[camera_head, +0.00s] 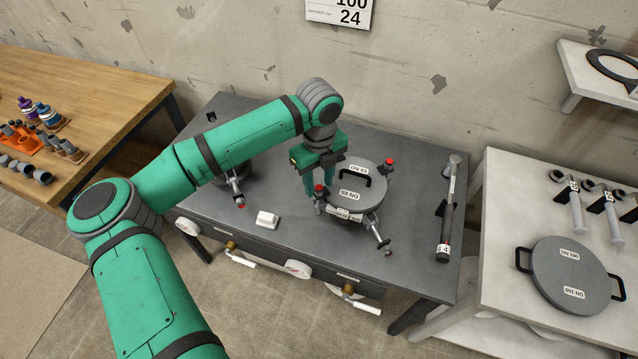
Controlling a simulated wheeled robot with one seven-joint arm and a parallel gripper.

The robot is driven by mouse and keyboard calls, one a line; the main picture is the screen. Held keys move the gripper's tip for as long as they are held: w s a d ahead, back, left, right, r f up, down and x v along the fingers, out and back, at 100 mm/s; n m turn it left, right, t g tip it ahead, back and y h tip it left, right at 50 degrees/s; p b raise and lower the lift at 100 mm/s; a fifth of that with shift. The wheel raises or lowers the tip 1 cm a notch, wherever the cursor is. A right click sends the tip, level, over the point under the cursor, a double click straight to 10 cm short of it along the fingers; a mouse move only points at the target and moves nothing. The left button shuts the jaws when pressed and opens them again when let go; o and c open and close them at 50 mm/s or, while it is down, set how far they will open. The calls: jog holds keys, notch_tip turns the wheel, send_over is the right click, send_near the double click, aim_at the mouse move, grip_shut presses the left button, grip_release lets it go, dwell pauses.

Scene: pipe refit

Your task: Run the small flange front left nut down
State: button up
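The small flange is a round grey cover (360,190) marked DN 65, with a black handle, on the dark workbench in the middle. My gripper (322,186) points down at the left edge of the cover, right by the left red tip. The fingers partly hide this spot. I cannot tell whether they touch or hold the nut there.
A white block (267,220) lies on the bench (300,240) front left of the cover. A wrench-like tool (447,215) lies to the right. Another fitting (238,188) is partly hidden behind my arm. A larger DN 100 cover (570,275) lies on the right table.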

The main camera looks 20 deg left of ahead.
jog(key=shift+f, duration=0.55)
grip_shut()
